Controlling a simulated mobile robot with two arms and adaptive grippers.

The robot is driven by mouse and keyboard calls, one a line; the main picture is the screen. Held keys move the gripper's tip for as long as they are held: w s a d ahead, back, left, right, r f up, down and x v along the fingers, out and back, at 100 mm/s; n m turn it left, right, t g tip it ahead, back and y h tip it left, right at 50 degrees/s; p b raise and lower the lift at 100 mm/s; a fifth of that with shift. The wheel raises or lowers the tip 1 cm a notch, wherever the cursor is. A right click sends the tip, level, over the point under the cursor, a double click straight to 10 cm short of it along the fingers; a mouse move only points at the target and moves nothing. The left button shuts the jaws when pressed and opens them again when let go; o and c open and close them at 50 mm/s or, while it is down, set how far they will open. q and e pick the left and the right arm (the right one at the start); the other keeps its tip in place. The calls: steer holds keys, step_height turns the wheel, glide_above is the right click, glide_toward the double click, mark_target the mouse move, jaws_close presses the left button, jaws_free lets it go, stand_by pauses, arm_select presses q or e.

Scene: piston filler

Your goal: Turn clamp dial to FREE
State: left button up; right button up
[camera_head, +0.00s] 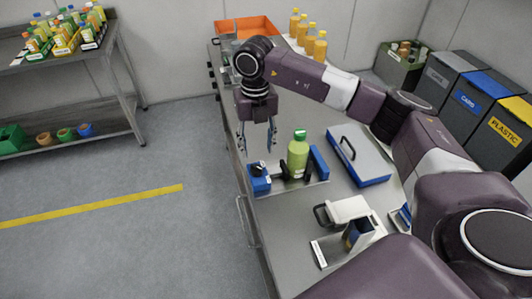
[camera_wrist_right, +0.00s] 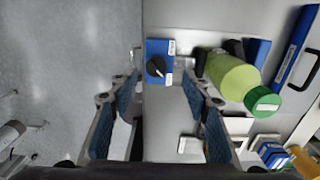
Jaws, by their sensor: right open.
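The clamp dial (camera_wrist_right: 156,67) is a black knob on top of a blue box (camera_wrist_right: 154,46). In the head view the dial (camera_head: 257,169) sits on the blue box (camera_head: 259,184) at the bench's left edge. Any markings around it are too small to read. My right gripper (camera_head: 257,142) is open and empty, pointing down above the blue box. In the wrist view the dial lies between and beyond the two fingers (camera_wrist_right: 155,105), apart from them. A green bottle with a green cap (camera_head: 298,154) stands beside the dial in the clamp. My left gripper is not in view.
A blue case with a black handle (camera_head: 358,156) lies right of the bottle. A white device (camera_head: 347,211) stands nearer on the bench. Several orange bottles (camera_head: 308,35) and an orange tray (camera_head: 243,30) are at the far end. Bins (camera_head: 475,95) stand at the right.

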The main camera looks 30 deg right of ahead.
mark_target(256, 168)
steer(key=shift+s+a+f, duration=0.1)
steer(key=shift+f, duration=0.3)
steer(key=f, duration=0.1)
steer(key=f+p, duration=0.1)
steer(key=a+f, duration=0.1)
steer(key=shift+s+f+p, duration=0.2)
steer(key=shift+s+p, duration=0.1)
steer(key=shift+s, duration=0.05)
step_height(256, 168, down, 2)
steer(key=shift+w+d+f, duration=0.1)
steer(key=shift+w+f, duration=0.05)
steer(key=shift+f+p, duration=0.3)
steer(key=shift+f, duration=0.1)
steer(key=c, duration=1.2)
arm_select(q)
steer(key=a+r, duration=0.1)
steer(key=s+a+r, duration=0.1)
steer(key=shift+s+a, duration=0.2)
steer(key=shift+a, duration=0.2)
arm_select(e)
steer(key=shift+o, duration=0.2)
